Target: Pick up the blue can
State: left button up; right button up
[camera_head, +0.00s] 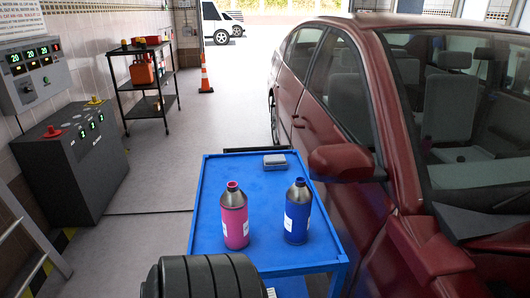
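The blue can (297,215) stands upright on the blue cart (210,205), near its front right corner. It has a dark grey cone-shaped top, a blue cap and a white label on its left side. A pink can (234,220) of the same shape stands upright just left of it, with a narrow gap between them. Neither of my grippers shows in the head view, so I cannot see where they are relative to the can.
A small grey block (275,161) lies at the cart's far edge. A dark red car (345,120) stands close along the cart's right side, its mirror (342,163) near the cart. Floor left of the cart is clear up to a dark cabinet (75,165). A shelf trolley (150,85) stands behind.

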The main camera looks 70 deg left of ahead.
aim_at(299, 198)
jog(key=u, duration=1.95)
jog(key=z, duration=2.6)
jog(key=u, duration=2.6)
